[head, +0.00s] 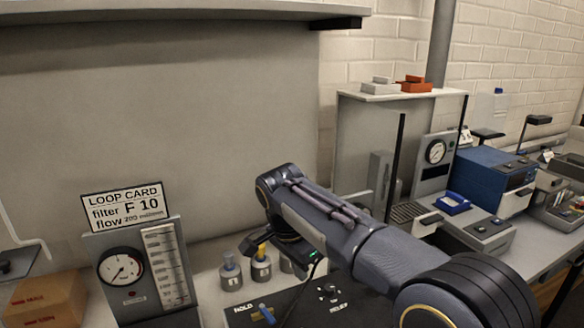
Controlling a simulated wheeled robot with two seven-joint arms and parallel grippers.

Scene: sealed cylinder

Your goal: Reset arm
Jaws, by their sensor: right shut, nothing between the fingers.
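My right arm reaches in from the lower right and bends down at its wrist. My right gripper (256,243) points left and down, its fingers shut and empty, above the small bottles (231,270) and the back of the dark control panel. The fingertips are small and partly dark here, and I cannot tell how far above the bottles they are. My left gripper is not in view. The dark panel (290,300) carries a blue-handled HOLD valve and a RELIEF knob, and my arm covers its right part.
A gauge stand (140,265) with a scale and a loop card (124,206) reading F 10 stands at left. A cardboard box (45,300) sits at far left. A blue instrument (490,165) and other bench devices stand at right. A shelf (180,8) overhangs the top left.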

